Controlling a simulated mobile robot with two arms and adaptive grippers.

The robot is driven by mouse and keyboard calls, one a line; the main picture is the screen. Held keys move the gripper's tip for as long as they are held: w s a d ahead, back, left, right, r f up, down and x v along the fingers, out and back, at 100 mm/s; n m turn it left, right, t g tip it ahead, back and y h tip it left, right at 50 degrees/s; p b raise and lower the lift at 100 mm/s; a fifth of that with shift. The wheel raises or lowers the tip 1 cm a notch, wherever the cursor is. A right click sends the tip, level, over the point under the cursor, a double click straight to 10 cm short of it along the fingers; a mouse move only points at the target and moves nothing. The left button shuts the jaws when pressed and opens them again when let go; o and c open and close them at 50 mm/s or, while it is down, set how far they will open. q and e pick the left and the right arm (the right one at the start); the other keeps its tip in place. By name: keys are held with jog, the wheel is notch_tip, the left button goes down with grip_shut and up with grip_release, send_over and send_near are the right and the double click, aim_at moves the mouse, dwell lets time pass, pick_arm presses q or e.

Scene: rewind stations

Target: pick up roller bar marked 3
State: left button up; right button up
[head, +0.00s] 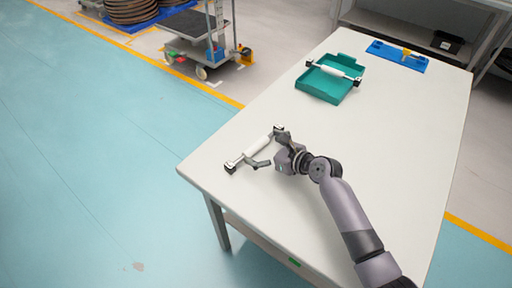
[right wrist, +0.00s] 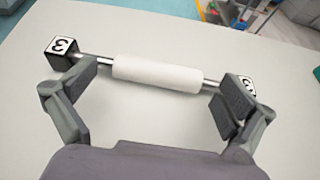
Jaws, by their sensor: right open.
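The roller bar marked 3 (right wrist: 157,73) has a white middle, thin metal ends and black end blocks with a white label showing 3. In the head view the bar (head: 257,149) is near the left edge of the white table. My right gripper (right wrist: 160,85) is open, with one finger near each end of the bar; I cannot tell if they touch it. In the head view my right gripper (head: 270,149) is at the bar's right side. My left gripper is not in view.
A teal tray (head: 322,95) holds another roller bar (head: 333,70) farther back on the table (head: 420,130). A blue board (head: 385,51) lies at the far end. A trolley (head: 190,26) stands on the floor beyond the table. The table's middle is clear.

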jog(key=shift+x, duration=0.95)
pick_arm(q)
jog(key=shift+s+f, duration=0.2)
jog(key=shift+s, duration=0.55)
